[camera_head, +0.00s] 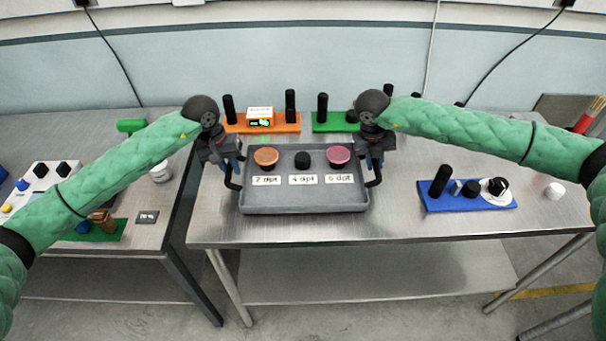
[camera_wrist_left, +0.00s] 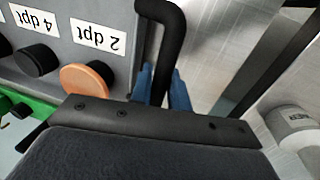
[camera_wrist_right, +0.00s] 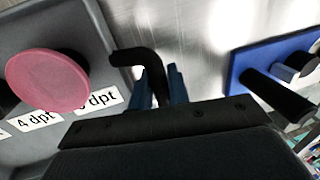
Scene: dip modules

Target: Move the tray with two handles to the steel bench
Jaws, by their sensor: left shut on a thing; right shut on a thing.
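The grey tray (camera_head: 300,206) is at the left end of the steel bench (camera_head: 420,228) in the head view. It bears an orange disc (camera_head: 266,156), a black knob (camera_head: 302,160) and a pink disc (camera_head: 338,154), with labels in front of them. My left gripper (camera_head: 234,168) is shut on the tray's left black handle (camera_wrist_left: 172,40). My right gripper (camera_head: 375,165) is shut on the right black handle (camera_wrist_right: 150,65). The tray looks level. I cannot tell whether its underside touches the bench top.
Behind the tray stand an orange board (camera_head: 262,127) and a green board (camera_head: 330,126) with black posts. A blue board (camera_head: 468,200) lies to the right. Bare bench lies between tray and blue board. A second table (camera_head: 150,205) stands left, across a narrow gap.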

